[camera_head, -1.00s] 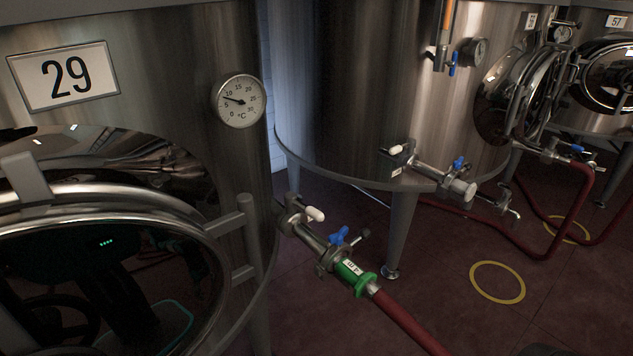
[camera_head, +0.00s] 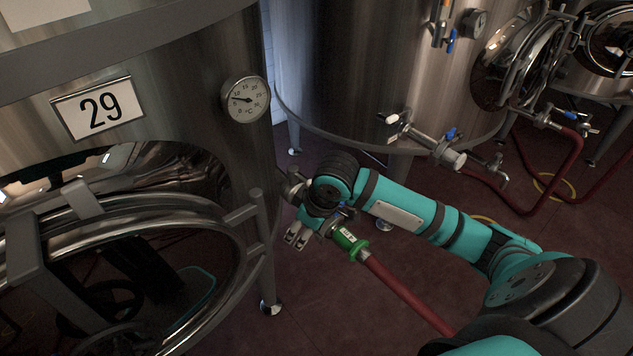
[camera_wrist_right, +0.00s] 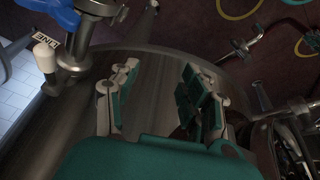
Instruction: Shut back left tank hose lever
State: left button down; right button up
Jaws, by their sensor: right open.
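Tank 29 (camera_head: 190,60) stands at the left in the head view. Its outlet ends in a green coupling (camera_head: 351,242) with a red hose (camera_head: 405,292). My right gripper (camera_head: 297,237) is open and empty beside this outlet, close to the tank. My wrist hides most of the outlet valve in the head view. In the right wrist view, a blue lever (camera_wrist_right: 52,13) and a white-tipped handle (camera_wrist_right: 45,58) are at the upper left, outside the open fingers (camera_wrist_right: 157,95). No contact with the lever shows. My left gripper is out of view.
A second tank (camera_head: 350,70) stands behind, with its own outlet, blue lever (camera_head: 451,134) and white-tipped handle (camera_head: 388,119). A round door (camera_head: 130,235) and a support leg (camera_head: 268,285) are close to my gripper. The floor (camera_head: 330,305) in front is clear.

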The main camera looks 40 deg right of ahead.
aim_at(307, 181)
jog(key=w+d+r+m, duration=0.3)
jog(key=w+d+r, duration=0.2)
jog(key=d+r, duration=0.85)
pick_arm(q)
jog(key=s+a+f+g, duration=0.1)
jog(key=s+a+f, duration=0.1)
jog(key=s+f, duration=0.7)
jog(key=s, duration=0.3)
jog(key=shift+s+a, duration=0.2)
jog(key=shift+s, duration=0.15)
pick_arm(e)
jog(key=shift+t+h, duration=0.3)
jog(key=shift+h, duration=0.1)
jog(key=x, duration=1.7)
jog(key=shift+w+a, duration=0.1)
jog(key=shift+w, duration=0.1)
grip_shut()
